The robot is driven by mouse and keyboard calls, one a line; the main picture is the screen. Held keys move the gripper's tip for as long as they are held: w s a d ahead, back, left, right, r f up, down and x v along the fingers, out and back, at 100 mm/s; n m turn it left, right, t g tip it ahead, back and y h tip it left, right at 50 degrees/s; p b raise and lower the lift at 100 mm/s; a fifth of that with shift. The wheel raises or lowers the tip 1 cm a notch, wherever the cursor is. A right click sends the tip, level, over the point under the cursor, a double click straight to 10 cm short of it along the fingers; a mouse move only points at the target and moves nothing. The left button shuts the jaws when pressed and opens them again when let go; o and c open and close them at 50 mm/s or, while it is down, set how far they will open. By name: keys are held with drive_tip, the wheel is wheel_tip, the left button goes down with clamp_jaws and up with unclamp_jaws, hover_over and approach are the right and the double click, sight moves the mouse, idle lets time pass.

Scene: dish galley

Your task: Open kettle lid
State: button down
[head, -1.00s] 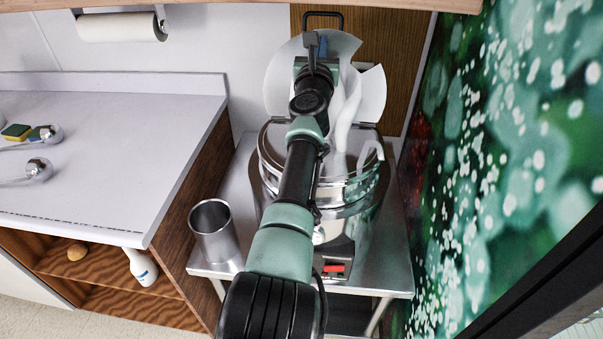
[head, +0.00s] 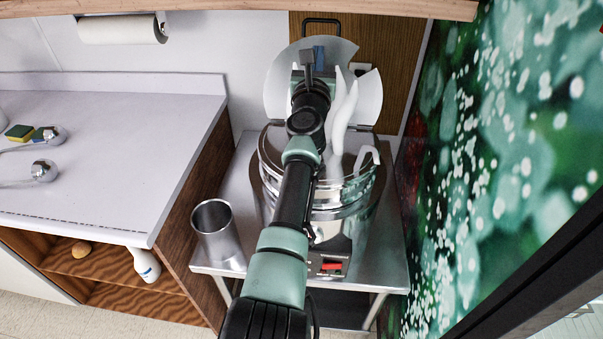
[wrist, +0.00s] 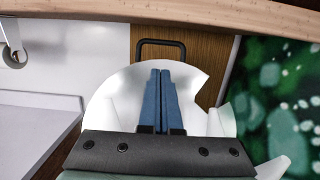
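The kettle (head: 345,205) is a large, shiny round steel vessel standing on a metal stand. Its pale round lid (head: 277,92) with a notched right side stands up at the back, hinged to the rim, so the kettle is open. The lid also fills the middle of the wrist view (wrist: 110,100). My gripper (head: 319,53) is in front of the raised lid, near its upper middle. In the wrist view its two blue fingers (wrist: 160,72) lie side by side, shut, with nothing visible between them. Contact with the lid cannot be told. My arm hides part of the kettle.
White curved pieces (head: 344,112) rise by the kettle's rim. A steel cup (head: 216,232) stands on the stand (head: 385,277), left of the kettle. A white counter (head: 110,150) is to the left. A green patterned wall (head: 500,170) is close on the right.

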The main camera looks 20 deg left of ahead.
drive_tip(key=p+v, duration=0.8)
drive_tip(key=v, duration=0.4)
drive_tip(key=shift+s+d+r, duration=0.1)
drive_tip(key=shift+d+r, duration=0.05)
idle(0.3)
drive_tip(key=s+d+r+n+t+y+b, duration=0.1)
drive_tip(key=s+d+r+n+t, duration=0.15)
drive_tip(key=r+n, duration=0.8)
drive_tip(key=s+d+r+n+t+y, duration=0.1)
drive_tip(key=s+d+r+n+y, duration=0.2)
drive_tip(key=r+n, duration=0.7)
drive_tip(key=s+d+r+n+t+h, duration=0.2)
drive_tip(key=s+d+r+n+h, duration=0.2)
drive_tip(key=s+r, duration=0.5)
drive_tip(key=s+d+r+n+t+h+b, duration=0.1)
drive_tip(key=s+d+r+n+t+h, duration=0.2)
drive_tip(key=s+d+r+n+h, duration=0.2)
drive_tip(key=s+d+r+n, duration=0.3)
drive_tip(key=s+d+r, duration=0.1)
drive_tip(key=s+r, duration=0.1)
drive_tip(key=shift+s+d+r, duration=0.15)
drive_tip(key=shift+s+d, duration=0.1)
drive_tip(key=shift+d, duration=0.05)
drive_tip(key=c, duration=1.5)
unclamp_jaws()
drive_tip(key=shift+c, duration=0.2)
